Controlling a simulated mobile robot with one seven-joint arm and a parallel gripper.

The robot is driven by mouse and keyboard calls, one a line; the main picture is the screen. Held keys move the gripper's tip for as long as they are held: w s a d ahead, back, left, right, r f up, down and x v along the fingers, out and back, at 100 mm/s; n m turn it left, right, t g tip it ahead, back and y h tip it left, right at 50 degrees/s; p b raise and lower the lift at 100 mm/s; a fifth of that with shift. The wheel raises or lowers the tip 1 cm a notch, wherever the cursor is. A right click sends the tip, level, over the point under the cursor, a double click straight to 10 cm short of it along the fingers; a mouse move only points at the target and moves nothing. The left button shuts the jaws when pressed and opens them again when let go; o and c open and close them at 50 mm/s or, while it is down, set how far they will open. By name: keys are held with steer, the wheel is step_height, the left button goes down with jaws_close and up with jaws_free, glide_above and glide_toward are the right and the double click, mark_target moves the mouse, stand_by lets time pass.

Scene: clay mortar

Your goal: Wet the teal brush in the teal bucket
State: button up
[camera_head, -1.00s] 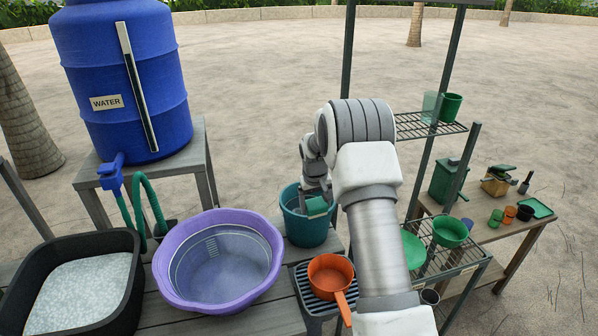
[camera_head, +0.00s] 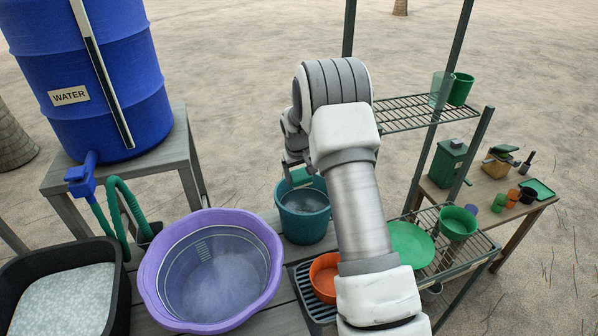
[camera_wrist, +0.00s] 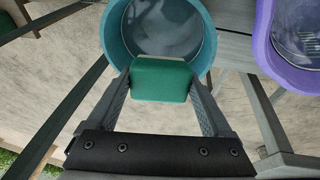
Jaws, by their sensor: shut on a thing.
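The teal bucket (camera_head: 304,229) stands on the wooden deck, right of the purple basin, with water inside. My gripper (camera_head: 296,170) is shut on the teal brush (camera_head: 300,177) at the bucket's far side in the head view. In the wrist view my gripper (camera_wrist: 162,82) has a finger on each side of the brush (camera_wrist: 161,84). A pale strip shows along the brush's upper edge, over the opening of the bucket (camera_wrist: 113,35). The brush looks above the water, but its exact height is hard to tell.
The purple basin (camera_head: 152,265) is left of the bucket and the blue water barrel (camera_head: 75,70) behind it. A wire shelf (camera_head: 405,112) stands to the right.

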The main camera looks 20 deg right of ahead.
step_height(320, 180, down, 14)
steer(key=b, duration=0.6)
steer(key=shift+s+a+f, duration=0.1)
steer(key=shift+s, duration=0.05)
stand_by(0.7)
step_height(320, 180, up, 13)
steer(key=p, duration=0.5)
steer(key=shift+f+p, duration=0.1)
steer(key=shift+p, duration=0.2)
steer(key=shift+r, duration=0.35)
stand_by(0.6)
